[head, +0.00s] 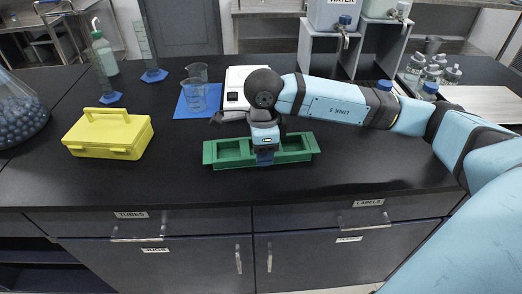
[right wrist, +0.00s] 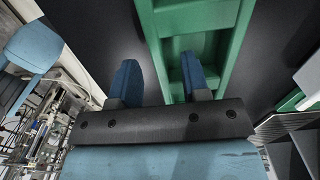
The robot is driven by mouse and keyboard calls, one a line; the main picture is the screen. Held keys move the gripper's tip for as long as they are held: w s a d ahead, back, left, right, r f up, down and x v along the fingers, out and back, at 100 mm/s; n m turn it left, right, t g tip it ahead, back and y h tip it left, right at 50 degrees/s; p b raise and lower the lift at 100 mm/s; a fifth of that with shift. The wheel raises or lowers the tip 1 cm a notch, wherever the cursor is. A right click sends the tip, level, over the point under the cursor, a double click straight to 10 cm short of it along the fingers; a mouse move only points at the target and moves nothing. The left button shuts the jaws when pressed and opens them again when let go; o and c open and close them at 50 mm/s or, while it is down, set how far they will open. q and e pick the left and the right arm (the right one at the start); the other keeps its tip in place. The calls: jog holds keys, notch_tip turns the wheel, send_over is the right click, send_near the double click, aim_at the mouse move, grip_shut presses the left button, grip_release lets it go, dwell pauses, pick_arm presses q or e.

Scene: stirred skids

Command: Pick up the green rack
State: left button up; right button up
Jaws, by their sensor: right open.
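The green rack (head: 224,154) lies on the black bench top near its front edge, long side roughly along that edge. It has open rectangular compartments. My right gripper (head: 265,157) points down at the rack's middle and hides part of it. In the right wrist view, its two blue fingers (right wrist: 160,75) are apart, with a long wall of the green rack (right wrist: 151,43) between them. One finger is outside the rack over the bench; the other is over or in a compartment. Contact with the wall cannot be told. My left gripper is not in view.
A yellow case (head: 108,134) stands left of the rack. Beakers (head: 196,96) stand on a blue mat (head: 183,111) behind it, beside a white device (head: 236,88). Capped bottles (head: 430,76) stand at the back right. The bench between case and rack is clear.

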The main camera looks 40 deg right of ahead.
jog(key=shift+f, duration=0.9)
grip_shut()
jog(key=shift+r, duration=0.15)
